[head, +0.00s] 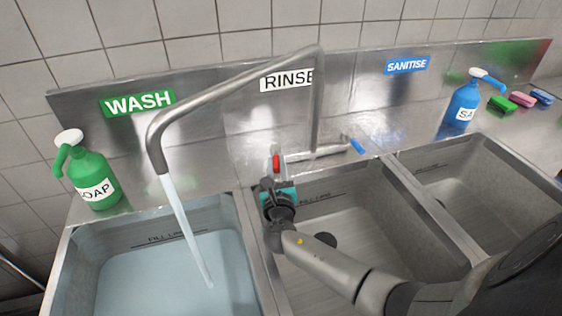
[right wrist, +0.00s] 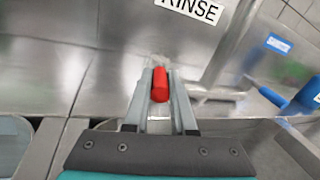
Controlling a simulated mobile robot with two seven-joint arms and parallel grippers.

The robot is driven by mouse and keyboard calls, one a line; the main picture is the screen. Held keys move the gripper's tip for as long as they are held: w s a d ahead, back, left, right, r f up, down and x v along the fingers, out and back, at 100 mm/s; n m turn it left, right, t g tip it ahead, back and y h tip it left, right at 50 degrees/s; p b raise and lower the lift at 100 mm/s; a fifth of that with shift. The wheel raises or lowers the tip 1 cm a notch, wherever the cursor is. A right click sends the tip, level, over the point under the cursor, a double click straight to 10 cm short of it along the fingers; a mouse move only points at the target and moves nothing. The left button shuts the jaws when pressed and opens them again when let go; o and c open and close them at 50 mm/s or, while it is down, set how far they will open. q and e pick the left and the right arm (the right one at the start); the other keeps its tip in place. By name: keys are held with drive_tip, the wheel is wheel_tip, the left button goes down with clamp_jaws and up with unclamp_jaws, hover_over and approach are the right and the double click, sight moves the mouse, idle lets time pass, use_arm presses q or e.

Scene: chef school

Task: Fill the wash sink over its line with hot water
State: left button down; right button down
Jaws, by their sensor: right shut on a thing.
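The wash sink (head: 256,252), below the green WASH sign (head: 138,103), holds pale blue water (head: 165,283). A stream (head: 183,222) runs into it from the swivel spout (head: 215,86). The FILL LINE mark (head: 168,239) shows on the sink's back wall, just above the water surface. My right gripper (head: 277,175) is at the red hot tap handle (head: 276,162). In the right wrist view the fingers of my right gripper (right wrist: 160,92) are closed around the red handle (right wrist: 160,84). The blue tap handle (head: 356,146) is to the right. My left gripper is not in view.
The rinse sink (head: 350,210) and sanitise sink (head: 490,180) look empty. A green soap bottle (head: 93,178) stands behind the wash sink at left. A blue sanitiser bottle (head: 463,104) and coloured sponges (head: 521,99) are at back right. My right arm crosses above the rinse sink.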

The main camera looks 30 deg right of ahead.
drive_tip(key=shift+w+a+m+g+h, duration=0.2)
drive_tip(key=shift+m+g+h, duration=0.2)
drive_tip(key=shift+m+h, duration=0.15)
drive_tip(key=c, duration=0.8)
unclamp_jaws()
drive_tip(key=shift+o, duration=0.2)
drive_tip(key=shift+s, duration=0.1)
drive_tip(key=p+v, duration=0.1)
drive_tip(key=v, duration=1.4)
drive_tip(key=shift+a, duration=0.1)
